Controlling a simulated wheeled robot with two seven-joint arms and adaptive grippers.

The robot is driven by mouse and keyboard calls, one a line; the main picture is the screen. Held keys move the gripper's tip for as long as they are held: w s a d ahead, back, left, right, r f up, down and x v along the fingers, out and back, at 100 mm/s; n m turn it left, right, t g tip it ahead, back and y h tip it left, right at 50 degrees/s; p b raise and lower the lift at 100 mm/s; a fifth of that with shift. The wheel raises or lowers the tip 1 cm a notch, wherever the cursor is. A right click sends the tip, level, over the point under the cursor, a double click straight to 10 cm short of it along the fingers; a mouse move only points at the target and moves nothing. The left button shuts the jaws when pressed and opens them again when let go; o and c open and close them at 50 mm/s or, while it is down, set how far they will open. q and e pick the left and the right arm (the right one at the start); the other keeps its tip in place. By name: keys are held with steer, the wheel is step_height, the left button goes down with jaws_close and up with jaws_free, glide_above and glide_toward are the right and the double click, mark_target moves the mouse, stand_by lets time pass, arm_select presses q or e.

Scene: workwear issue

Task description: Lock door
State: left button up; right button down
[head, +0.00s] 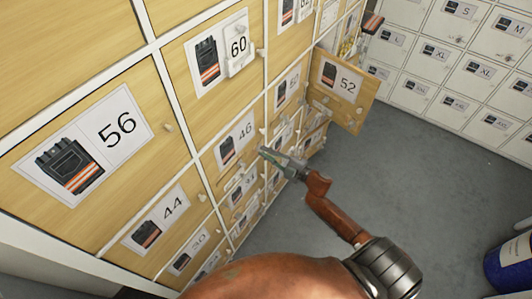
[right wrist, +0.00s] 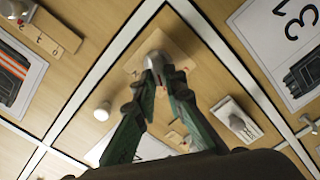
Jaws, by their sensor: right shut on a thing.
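A wall of wooden locker doors fills the left of the head view. Door 46 (head: 226,150) looks closed. My right gripper (head: 265,152) reaches in at the right edge of door 46. In the right wrist view its two green-grey fingers (right wrist: 164,72) are closed around a small grey metal knob (right wrist: 155,44) on a pale plate fixed to a wooden door. The fingers hide part of the knob and plate, so I cannot tell its exact turn. Door 52 (head: 340,88) stands swung open further back. My left gripper is not in view.
Doors 56 (head: 120,165), 60 (head: 215,85) and 44 (head: 165,225) are nearby and look closed. Small round knobs stick out from the doors. White lockers (head: 480,85) stand at the back right. The grey floor (head: 420,180) is open; a blue object (head: 508,265) stands at the right edge.

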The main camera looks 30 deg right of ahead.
steer(key=shift+f+n+b, duration=0.2)
steer(key=shift+n+b, duration=0.35)
steer(key=shift+n, duration=0.95)
steer(key=shift+f+n+b, duration=0.15)
steer(key=shift+n+b, duration=0.4)
steer(key=shift+n, duration=0.95)
steer(key=c, duration=2)
jaws_free()
